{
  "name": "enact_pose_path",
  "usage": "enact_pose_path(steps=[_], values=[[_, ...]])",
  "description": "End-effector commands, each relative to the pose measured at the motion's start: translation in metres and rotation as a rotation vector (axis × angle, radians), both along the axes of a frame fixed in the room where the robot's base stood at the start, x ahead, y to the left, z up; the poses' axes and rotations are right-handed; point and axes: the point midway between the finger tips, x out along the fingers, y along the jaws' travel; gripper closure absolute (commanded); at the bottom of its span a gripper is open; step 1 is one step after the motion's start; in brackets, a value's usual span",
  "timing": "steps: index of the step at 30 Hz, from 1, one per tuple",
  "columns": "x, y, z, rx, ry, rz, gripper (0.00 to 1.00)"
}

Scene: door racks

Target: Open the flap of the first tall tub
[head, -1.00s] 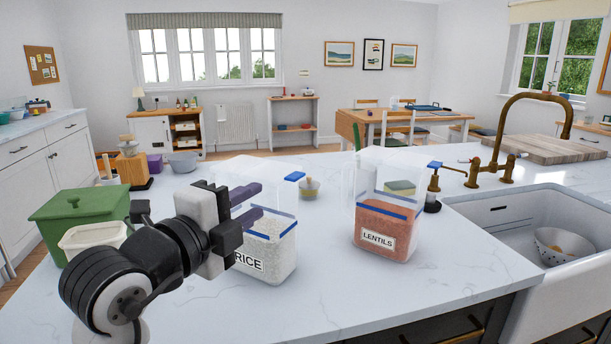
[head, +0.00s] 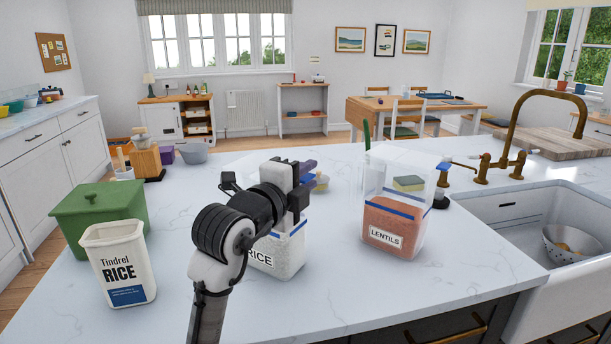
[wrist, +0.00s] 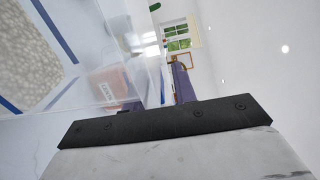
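The clear tall tub labelled RICE (head: 285,255) stands on the counter with white grains low inside. My arm and gripper hide much of its upper part. The blue tab of its lid flap (head: 307,181) shows just under my gripper (head: 309,167). The gripper is at the top of this tub, with one purple finger plain to see. In the wrist view, that tub's clear wall and grains (wrist: 35,50) fill the left side, close to a purple finger (wrist: 182,82). The finger gap and any contact with the flap are unclear.
A white Tindrel RICE container (head: 120,265) and a green lidded bin (head: 98,210) stand left. The sink (head: 510,225) and brass tap lie right. The front counter is clear.

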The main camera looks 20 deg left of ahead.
Motion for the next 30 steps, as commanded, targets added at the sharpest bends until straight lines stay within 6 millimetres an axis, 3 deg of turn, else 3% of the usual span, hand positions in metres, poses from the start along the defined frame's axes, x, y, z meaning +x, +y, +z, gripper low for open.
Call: enact_pose_path(steps=[4,10,30], values=[[-0.0002,0.0,-0.0001,0.0,0.0,0.0,0.75],[-0.0005,0.0002,0.0,0.0,0.0,0.0,1.0],[-0.0004,-0.0002,0.0093,-0.082,0.014,-0.001,1.0]])
